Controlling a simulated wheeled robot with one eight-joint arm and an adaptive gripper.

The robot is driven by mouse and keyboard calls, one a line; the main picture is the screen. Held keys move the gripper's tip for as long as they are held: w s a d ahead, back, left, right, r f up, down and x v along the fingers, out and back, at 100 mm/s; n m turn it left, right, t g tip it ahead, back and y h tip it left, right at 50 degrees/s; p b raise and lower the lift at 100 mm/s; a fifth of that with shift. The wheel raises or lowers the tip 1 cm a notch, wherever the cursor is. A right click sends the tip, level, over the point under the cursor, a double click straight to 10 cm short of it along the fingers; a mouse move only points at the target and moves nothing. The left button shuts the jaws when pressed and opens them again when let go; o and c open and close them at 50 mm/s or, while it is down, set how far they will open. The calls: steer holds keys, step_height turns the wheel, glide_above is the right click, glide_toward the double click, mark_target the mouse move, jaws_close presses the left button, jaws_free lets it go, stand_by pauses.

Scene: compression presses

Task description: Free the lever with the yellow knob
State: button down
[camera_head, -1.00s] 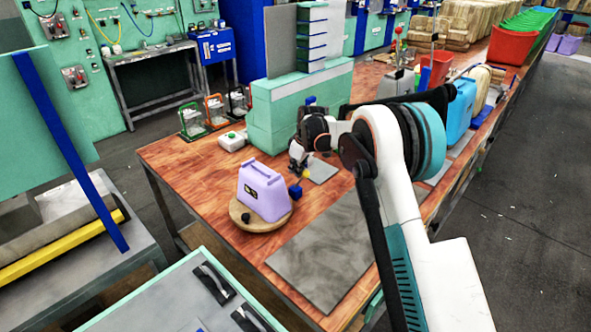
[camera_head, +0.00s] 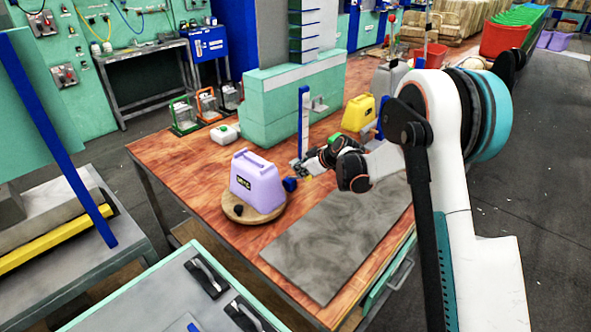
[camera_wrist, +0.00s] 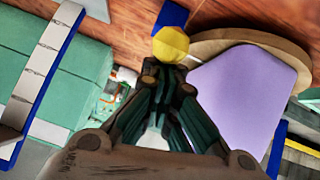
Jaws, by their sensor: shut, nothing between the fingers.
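A lilac case (camera_head: 257,183) stands on a round wooden disc (camera_head: 240,216) on the table; it also shows in the wrist view (camera_wrist: 240,95). A yellow knob (camera_wrist: 171,44) shows in the wrist view just beyond my gripper's fingertips (camera_wrist: 165,75), with a blue block (camera_wrist: 171,15) behind it. I cannot tell whether the fingertips touch the knob. In the head view my gripper (camera_head: 303,168) is shut and empty, beside the case's right side and the blue piece (camera_head: 289,184). The knob is mostly hidden there, and the lever's shaft is not clear.
A tall blue-and-white post (camera_head: 303,122) stands close behind my gripper, in front of a green block (camera_head: 285,105). A yellow case (camera_head: 358,113) stands farther back. A grey mat (camera_head: 335,240) lies bare at the front right. A small white container (camera_head: 225,133) is behind the lilac case.

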steer(key=shift+s+d+f+b, duration=0.35)
steer(key=shift+f, duration=0.2)
steer(key=shift+s+d+f+b, duration=0.3)
steer(key=shift+d+f+b, duration=0.05)
steer(key=shift+f, duration=0.2)
steer(key=shift+s+d+f+b, duration=0.2)
steer(key=shift+s+f+b, duration=0.05)
steer(key=shift+f, duration=0.15)
steer(key=shift+s+d+f+b, duration=0.15)
steer(key=shift+s+f+b, duration=0.05)
steer(key=shift+f, duration=0.2)
steer(key=shift+s+f, duration=0.1)
steer(key=shift+f, duration=0.1)
